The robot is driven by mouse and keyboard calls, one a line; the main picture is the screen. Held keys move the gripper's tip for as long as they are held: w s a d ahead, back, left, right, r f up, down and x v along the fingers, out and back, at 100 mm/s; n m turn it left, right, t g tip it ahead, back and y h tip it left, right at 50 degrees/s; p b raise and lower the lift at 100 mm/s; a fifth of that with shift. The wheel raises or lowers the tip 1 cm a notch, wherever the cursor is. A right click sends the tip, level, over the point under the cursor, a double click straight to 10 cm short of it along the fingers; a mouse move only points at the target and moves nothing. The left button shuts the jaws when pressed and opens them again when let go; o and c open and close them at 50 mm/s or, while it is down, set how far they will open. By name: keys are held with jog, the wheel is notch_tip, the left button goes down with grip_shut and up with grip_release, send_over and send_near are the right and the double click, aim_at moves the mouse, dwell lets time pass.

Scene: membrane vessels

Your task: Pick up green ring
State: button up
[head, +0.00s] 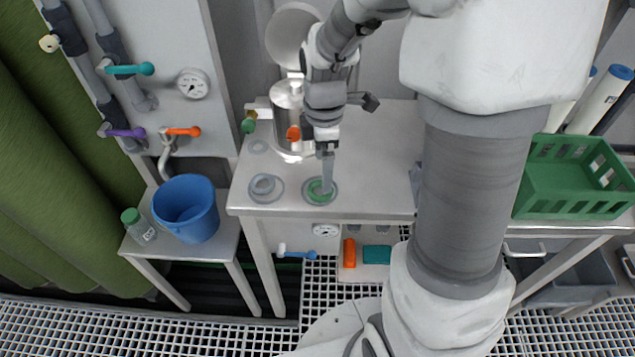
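The green ring (314,189) lies on a round grey disc (309,198) near the front edge of the metal table. My gripper (327,186) points down over the ring, with its fingers at or just above it. The fingers look narrow and close together from this angle. I cannot tell whether they touch the ring or hold it. Part of the ring is hidden behind the fingers.
A grey ring (264,185) sits on another disc to the left. A steel vessel (288,118) with an open lid stands behind. A green crate (566,207) is at right. A blue bucket (203,226) stands on a lower stand at left.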

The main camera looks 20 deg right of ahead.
jog(key=f, duration=0.3)
jog(key=f+b, duration=0.1)
jog(key=f, duration=0.1)
jog(key=shift+s+a+f, duration=0.1)
jog(key=shift+s+f, duration=0.05)
jog(key=shift+s, duration=0.15)
jog(key=c, duration=1.4)
jog(key=shift+r, duration=0.75)
notch_tip(320, 180, up, 3)
jog(key=shift+f+p, duration=0.1)
jog(key=shift+p, duration=0.4)
jog(key=s+d+r, duration=0.2)
jog(key=d, duration=0.1)
jog(key=s+d+r+p, duration=0.1)
jog(key=s+d+r, duration=0.1)
jog(key=d, duration=0.1)
jog(key=s+d+r, duration=0.2)
jog(key=d, duration=0.2)
jog(key=shift+r, duration=0.4)
